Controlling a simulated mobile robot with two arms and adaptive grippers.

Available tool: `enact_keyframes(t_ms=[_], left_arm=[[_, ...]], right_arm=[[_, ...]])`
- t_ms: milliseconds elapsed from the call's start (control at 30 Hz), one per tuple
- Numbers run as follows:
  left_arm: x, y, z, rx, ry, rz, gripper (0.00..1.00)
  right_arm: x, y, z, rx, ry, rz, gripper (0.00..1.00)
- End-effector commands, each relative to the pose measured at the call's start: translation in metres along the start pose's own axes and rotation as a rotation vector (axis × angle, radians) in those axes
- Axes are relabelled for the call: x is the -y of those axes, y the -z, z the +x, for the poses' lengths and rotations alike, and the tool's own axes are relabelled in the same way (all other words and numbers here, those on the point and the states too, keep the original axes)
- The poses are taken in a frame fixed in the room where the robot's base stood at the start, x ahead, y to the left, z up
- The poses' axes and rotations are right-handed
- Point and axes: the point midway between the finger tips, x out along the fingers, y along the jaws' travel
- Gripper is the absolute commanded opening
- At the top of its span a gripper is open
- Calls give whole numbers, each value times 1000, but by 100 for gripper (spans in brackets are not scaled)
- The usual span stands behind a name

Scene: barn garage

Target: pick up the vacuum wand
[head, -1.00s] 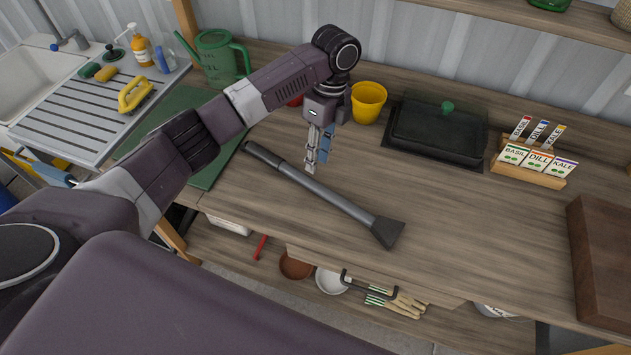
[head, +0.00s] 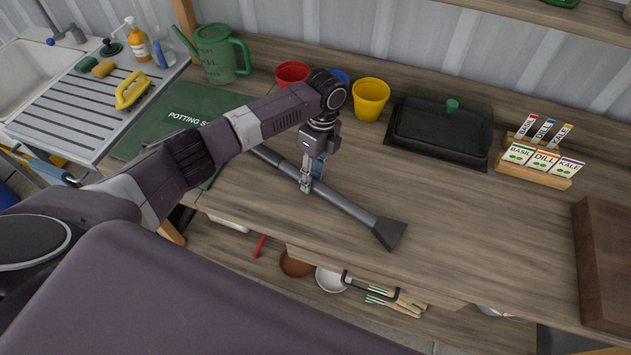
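The vacuum wand (head: 350,208), a dark grey tube with a flared black nozzle, lies diagonally on the wooden workbench (head: 470,225). Its nozzle end points to the lower right, and its upper left end is partly hidden behind my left arm. My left gripper (head: 308,185) points down at the middle of the tube, with a grey finger on the near side and a blue part showing behind. The fingers are at the wand's height, but whether they press on it cannot be made out. My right gripper is out of view.
Red (head: 292,74) and yellow (head: 370,98) pots and a green watering can (head: 220,55) stand behind my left arm. A black lidded tray (head: 440,133) and seed packet rack (head: 537,165) stand at the back right. A brown wooden box (head: 605,260) is at the right edge.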

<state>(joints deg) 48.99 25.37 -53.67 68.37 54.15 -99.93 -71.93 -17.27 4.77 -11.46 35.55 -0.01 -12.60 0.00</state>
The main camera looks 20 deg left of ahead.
Motion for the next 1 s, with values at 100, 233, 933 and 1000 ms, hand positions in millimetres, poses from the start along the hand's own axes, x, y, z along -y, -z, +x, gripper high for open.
enact_keyframes(t_ms=[100,233,933,1000], left_arm=[[0,0,2,0,1,1,27],[0,1,2,0,0,1,25],[-1,0,-8,-1,2,1,0],[-2,1,-15,-2,4,2,0]], right_arm=[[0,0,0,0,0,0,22],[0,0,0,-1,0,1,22],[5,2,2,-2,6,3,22],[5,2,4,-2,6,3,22]])
